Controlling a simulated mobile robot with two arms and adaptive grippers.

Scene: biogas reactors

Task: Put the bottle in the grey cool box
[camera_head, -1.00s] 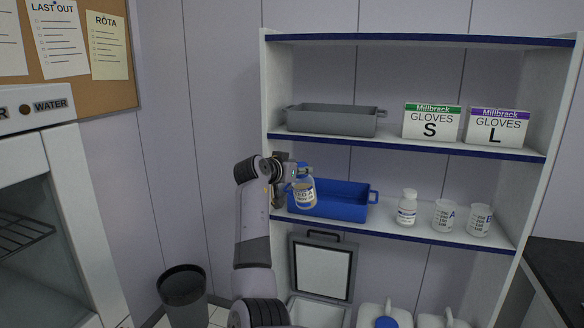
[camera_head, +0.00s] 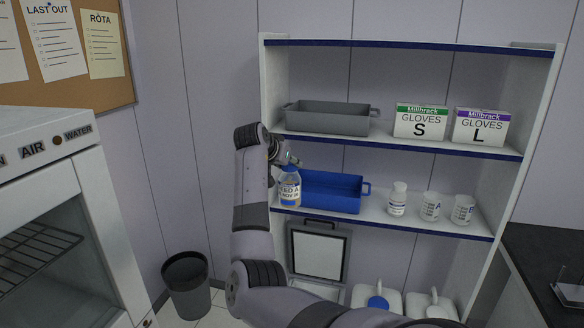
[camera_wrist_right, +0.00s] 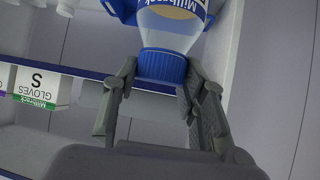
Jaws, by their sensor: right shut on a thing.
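My right gripper (camera_head: 284,160) is shut on the blue cap of a clear bottle (camera_head: 289,188) with a pale label. The bottle hangs about upright in front of the left end of the middle shelf, overlapping the blue tray in the head view. In the right wrist view the gripper's fingers (camera_wrist_right: 158,80) clasp the cap, and the bottle body (camera_wrist_right: 172,28) fills the top. The grey cool box (camera_head: 316,288) stands below the shelf with its lid (camera_head: 317,255) raised; my arm hides most of its opening. My left gripper is not in view.
A blue tray (camera_head: 335,204), a white bottle (camera_head: 398,199) and two beakers share the middle shelf (camera_head: 440,228). A grey tray (camera_head: 330,121) and glove boxes (camera_head: 421,121) are above. White jugs (camera_head: 377,298) stand right of the cool box; a bin (camera_head: 187,285) stands left.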

